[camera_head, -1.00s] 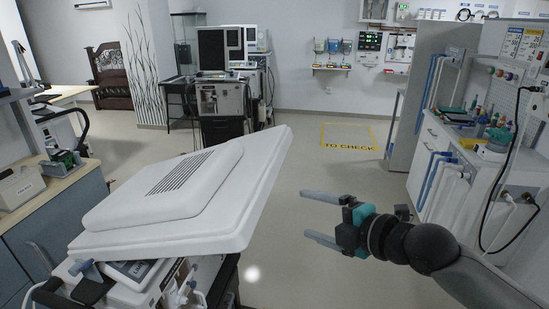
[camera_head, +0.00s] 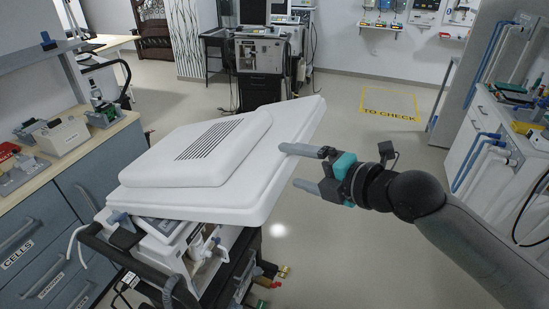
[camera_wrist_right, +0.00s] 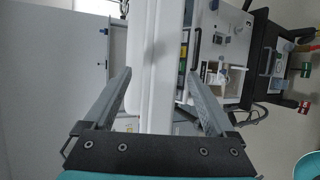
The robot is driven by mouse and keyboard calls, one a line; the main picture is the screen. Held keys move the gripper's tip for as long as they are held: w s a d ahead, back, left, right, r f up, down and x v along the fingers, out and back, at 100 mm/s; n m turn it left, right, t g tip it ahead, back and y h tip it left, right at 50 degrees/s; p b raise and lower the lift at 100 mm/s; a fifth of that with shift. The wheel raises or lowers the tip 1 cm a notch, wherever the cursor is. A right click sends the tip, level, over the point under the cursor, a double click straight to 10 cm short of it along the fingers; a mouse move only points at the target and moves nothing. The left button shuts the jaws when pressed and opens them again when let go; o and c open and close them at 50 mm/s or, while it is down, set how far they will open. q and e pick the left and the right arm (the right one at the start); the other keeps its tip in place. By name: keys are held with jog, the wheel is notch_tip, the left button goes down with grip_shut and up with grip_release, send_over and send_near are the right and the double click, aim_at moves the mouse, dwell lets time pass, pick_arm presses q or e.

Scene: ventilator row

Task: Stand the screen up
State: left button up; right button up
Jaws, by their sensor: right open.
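The screen (camera_head: 205,165) is a large white panel with a vented back, tilted face down over the ventilator cart (camera_head: 205,255). Its right edge is raised. My right gripper (camera_head: 293,166) is open at the screen's right edge; the upper finger overlaps that edge in the head view. In the right wrist view, the screen's edge (camera_wrist_right: 158,60) stands between the two open fingers (camera_wrist_right: 158,98), with visible gaps beside it. The screen's front face is hidden in the head view. My left gripper is not in view.
A blue-drawer counter (camera_head: 60,200) with boxes on top stands at left, close to the cart. Another ventilator (camera_head: 262,60) stands at the back. A white bench (camera_head: 485,150) is at right. The floor around the yellow "TO CHECK" marking (camera_head: 390,104) is clear.

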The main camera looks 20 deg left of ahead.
jog(key=shift+p+x, duration=0.3)
jog(key=shift+x, duration=3.2)
grip_shut()
